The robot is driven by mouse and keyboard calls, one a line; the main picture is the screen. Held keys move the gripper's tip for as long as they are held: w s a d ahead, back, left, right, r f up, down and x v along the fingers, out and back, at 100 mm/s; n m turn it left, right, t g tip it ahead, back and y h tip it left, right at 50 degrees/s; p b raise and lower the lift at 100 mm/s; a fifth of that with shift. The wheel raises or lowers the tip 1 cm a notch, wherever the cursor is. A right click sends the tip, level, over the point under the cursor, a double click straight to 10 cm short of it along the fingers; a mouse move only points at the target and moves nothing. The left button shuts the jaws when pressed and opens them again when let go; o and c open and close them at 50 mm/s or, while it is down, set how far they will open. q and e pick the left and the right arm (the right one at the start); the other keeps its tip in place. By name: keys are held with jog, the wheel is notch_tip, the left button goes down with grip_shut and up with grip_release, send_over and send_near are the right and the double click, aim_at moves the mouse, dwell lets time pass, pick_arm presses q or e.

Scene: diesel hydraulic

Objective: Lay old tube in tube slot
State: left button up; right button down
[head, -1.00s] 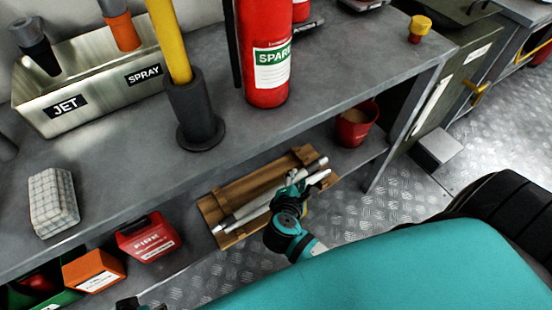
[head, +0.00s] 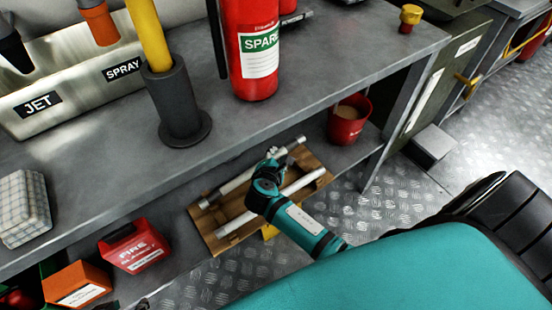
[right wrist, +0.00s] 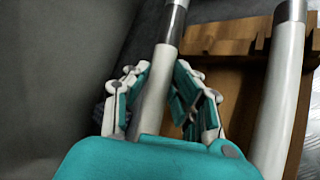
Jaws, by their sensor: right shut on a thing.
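My right gripper (head: 270,162) is shut on a pale grey tube (head: 234,184) with a darker metal end. In the right wrist view the fingers (right wrist: 165,95) close around this tube (right wrist: 155,110) from both sides. It runs along the back edge of a brown wooden rack (head: 204,222); whether it is clear of the wood cannot be told. A second, whiter tube (head: 295,187) lies on the front part of the rack, apart from the held one. It also shows in the right wrist view (right wrist: 282,100).
The rack lies on a low shelf beneath a grey bench (head: 300,85). A red bucket (head: 345,125) stands to its right, a red fire box (head: 135,247) to its left. The bench edge and leg are close to my right arm.

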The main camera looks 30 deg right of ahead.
pick_arm(q)
jog(key=shift+w, duration=0.15)
pick_arm(e)
jog(key=shift+f, duration=0.1)
jog(key=shift+f, duration=0.1)
jog(key=c, duration=1.1)
grip_release()
pick_arm(q)
jog(key=shift+w+d+r, duration=0.1)
jog(key=shift+w+r, duration=0.05)
